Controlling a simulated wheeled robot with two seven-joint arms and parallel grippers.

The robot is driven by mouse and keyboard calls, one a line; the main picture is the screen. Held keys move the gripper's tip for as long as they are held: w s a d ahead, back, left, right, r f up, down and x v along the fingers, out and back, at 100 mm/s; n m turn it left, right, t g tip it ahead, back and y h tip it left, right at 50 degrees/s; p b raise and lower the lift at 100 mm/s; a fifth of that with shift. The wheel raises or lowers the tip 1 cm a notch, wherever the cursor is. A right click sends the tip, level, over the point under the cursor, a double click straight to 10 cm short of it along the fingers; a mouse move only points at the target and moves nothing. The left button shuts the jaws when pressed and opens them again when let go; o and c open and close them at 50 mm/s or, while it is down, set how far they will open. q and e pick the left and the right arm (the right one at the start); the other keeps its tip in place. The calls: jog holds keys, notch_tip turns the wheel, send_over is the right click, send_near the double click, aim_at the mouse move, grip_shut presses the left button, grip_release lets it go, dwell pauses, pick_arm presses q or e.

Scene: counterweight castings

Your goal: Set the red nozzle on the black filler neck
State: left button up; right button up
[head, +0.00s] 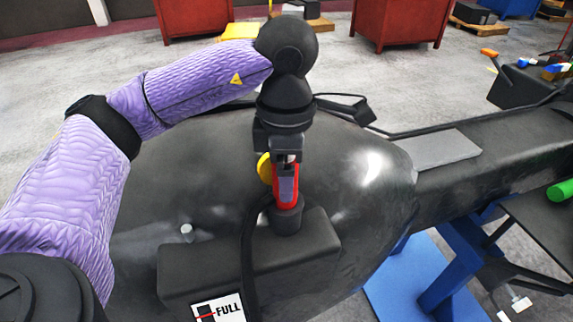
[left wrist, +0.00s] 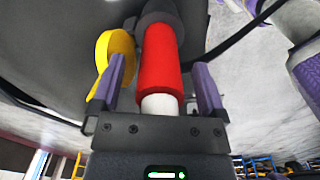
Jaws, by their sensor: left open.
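The red nozzle (head: 285,186) stands upright at the mouth of the black filler neck (head: 286,217), on top of a black box-shaped housing. In the left wrist view the red nozzle (left wrist: 160,62) has a white end (left wrist: 160,105) toward my gripper, and its far end meets the dark neck (left wrist: 158,18). How deep it sits is hidden. My left gripper (left wrist: 158,88) is open, with its purple fingers on either side of the nozzle and visible gaps between. It points down over the nozzle in the head view (head: 288,165). My right gripper is not in view.
A yellow disc (left wrist: 115,60) is close beside the nozzle, near one finger. The black housing (head: 250,265) carries a FULL label (head: 218,308), and a dark hose runs past the neck. A large dark rounded casting (head: 365,200) lies around it. Red bins (head: 400,22) stand behind.

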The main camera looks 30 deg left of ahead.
pick_arm(q)
notch_tip(320, 180, up, 10)
jog(key=shift+p, duration=1.25)
jog(key=shift+f, duration=0.1)
